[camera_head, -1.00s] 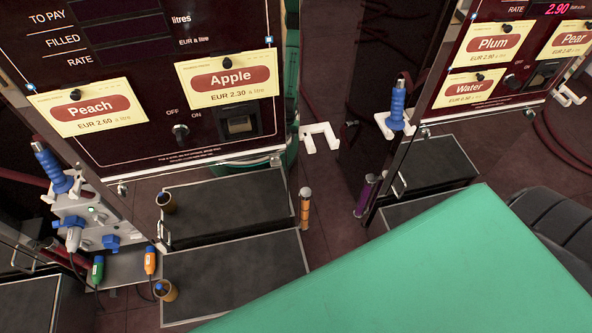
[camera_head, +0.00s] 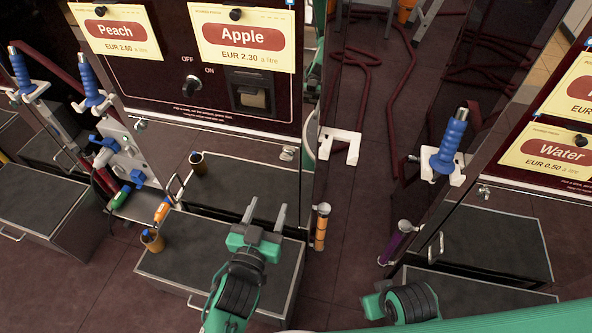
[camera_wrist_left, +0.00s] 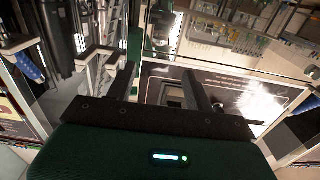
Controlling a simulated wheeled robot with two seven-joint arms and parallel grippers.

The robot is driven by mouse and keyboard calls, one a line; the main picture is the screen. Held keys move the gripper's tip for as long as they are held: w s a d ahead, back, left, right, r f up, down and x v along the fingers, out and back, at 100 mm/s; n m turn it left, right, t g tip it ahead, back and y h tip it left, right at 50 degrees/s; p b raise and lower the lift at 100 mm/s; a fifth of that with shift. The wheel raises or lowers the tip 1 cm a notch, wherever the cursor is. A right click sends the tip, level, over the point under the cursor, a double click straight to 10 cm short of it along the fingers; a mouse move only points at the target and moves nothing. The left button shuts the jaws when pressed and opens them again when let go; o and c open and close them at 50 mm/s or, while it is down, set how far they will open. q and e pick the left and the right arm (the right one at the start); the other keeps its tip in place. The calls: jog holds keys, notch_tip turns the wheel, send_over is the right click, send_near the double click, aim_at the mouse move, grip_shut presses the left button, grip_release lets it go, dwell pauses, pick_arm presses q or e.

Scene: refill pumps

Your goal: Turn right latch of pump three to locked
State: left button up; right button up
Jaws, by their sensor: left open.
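The Peach and Apple pump panel (camera_head: 190,60) stands at the upper left in the head view. Small silver latches sit at its lower edge: a right one (camera_head: 288,154) and a left one (camera_head: 140,124). Another silver latch (camera_head: 484,192) is on the Water pump at the right. No pump number is readable, and the latches are too small to tell their setting. My left gripper (camera_head: 265,212) is open and empty, below the Apple pump's right latch and apart from it. Its fingers also show in the left wrist view (camera_wrist_left: 160,85). My right arm shows at bottom right; its fingers cannot be made out.
A dark drawer box (camera_head: 180,255) lies below the left pump. A white bracket (camera_head: 340,140) juts out right of that pump. Orange (camera_head: 321,228) and purple (camera_head: 397,242) cylinders stand near the floor. A blue-handled nozzle (camera_head: 452,138) hangs at the right pump. Floor between the pumps is open.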

pick_arm(q)
jog(key=x, duration=1.3)
jog(key=shift+w+f, duration=0.1)
jog(key=shift+w, duration=0.25)
jog(key=c, duration=1)
